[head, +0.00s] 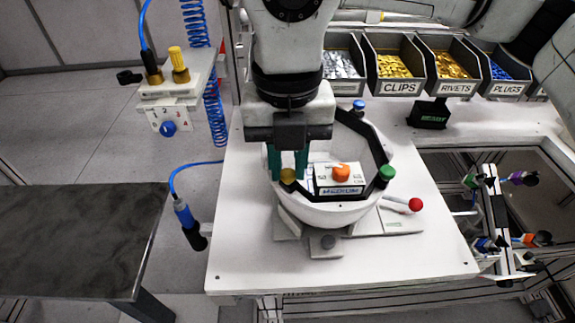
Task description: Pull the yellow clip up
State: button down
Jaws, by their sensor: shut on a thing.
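The yellow clip (288,176) shows as a round yellow cap at the left front of the rim of a white helmet shell (325,213). My gripper (287,168) comes down from above with its teal fingers on either side of the clip, shut on it. The fingers hide part of the clip, and I cannot tell whether it is raised from the rim. The shell sits bowl-like, with its dark rim facing up, on a holder on the white table (240,255).
A green clip (386,172) and a blue clip (359,104) sit on the rim. A white box (338,182) with an orange knob (340,172) is inside it. A red-tipped lever (415,205) is at right; bins of clips (401,88) and rivets (454,88) stand behind.

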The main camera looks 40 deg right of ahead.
aim_at(287, 173)
jog(key=c, duration=1)
grip_release()
jog(key=shift+r, duration=0.15)
jog(key=shift+o, duration=0.2)
notch_tip(287, 173, up, 11)
jog(key=b, duration=0.1)
